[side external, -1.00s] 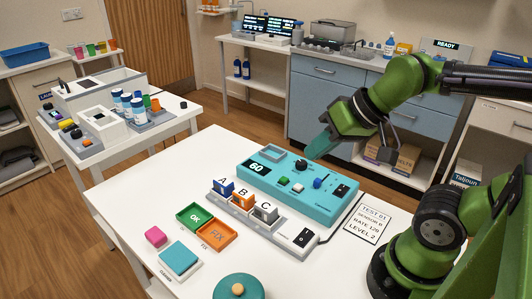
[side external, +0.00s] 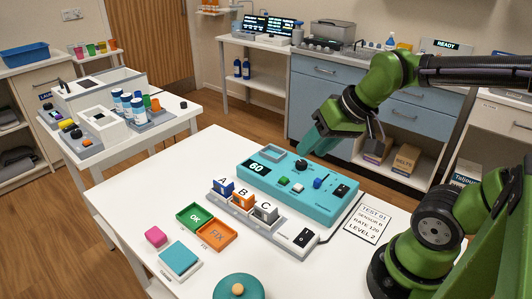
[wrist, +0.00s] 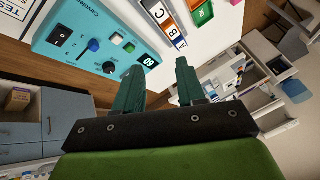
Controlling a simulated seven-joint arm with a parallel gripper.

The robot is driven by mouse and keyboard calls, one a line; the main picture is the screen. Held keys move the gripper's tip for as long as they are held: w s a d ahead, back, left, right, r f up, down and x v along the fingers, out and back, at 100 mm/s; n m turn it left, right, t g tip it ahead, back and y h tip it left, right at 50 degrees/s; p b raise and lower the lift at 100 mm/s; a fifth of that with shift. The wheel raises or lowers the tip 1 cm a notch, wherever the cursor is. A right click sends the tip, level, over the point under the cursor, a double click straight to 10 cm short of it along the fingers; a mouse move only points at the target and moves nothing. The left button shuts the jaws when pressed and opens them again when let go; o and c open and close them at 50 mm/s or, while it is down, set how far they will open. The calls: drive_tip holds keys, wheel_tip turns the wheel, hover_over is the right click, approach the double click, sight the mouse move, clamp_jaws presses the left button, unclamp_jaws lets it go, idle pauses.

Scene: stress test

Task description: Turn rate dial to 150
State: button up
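The teal device (side external: 325,199) lies on the white table, its display (side external: 257,167) reading 60. The black round dial (side external: 302,164) sits on its top near the back edge. The dial also shows in the wrist view (wrist: 109,67), beside the display (wrist: 148,61). My gripper (side external: 311,146) is above and just behind the device's back edge, close to the dial but apart from it. In the wrist view my gripper (wrist: 158,80) has its two teal fingers spread with nothing between them.
The device also carries a green button (side external: 284,181), a blue lever (side external: 318,183) and a black switch (side external: 341,190). A rack with blocks A, B and C (side external: 240,200) stands in front. A printed card (side external: 367,223) lies to the right.

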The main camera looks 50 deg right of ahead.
drive_tip(key=o, duration=0.3)
drive_tip(key=w+d+n+g+h, duration=0.1)
drive_tip(key=w+d, duration=0.3)
drive_tip(key=d, duration=0.1)
drive_tip(key=shift+w+f+n+g, duration=0.3)
drive_tip(key=shift+f+n+g, duration=0.05)
drive_tip(key=shift+n+g, duration=0.05)
drive_tip(key=n+g, duration=0.4)
drive_tip(key=n, duration=1.4)
hover_over(302, 162)
drive_tip(key=f, duration=0.1)
wheel_tip(302, 162, down, 16)
drive_tip(key=shift+s+a+f, duration=0.1)
drive_tip(key=shift+f, duration=0.15)
drive_tip(key=shift+m, duration=0.3)
drive_tip(key=c, duration=1)
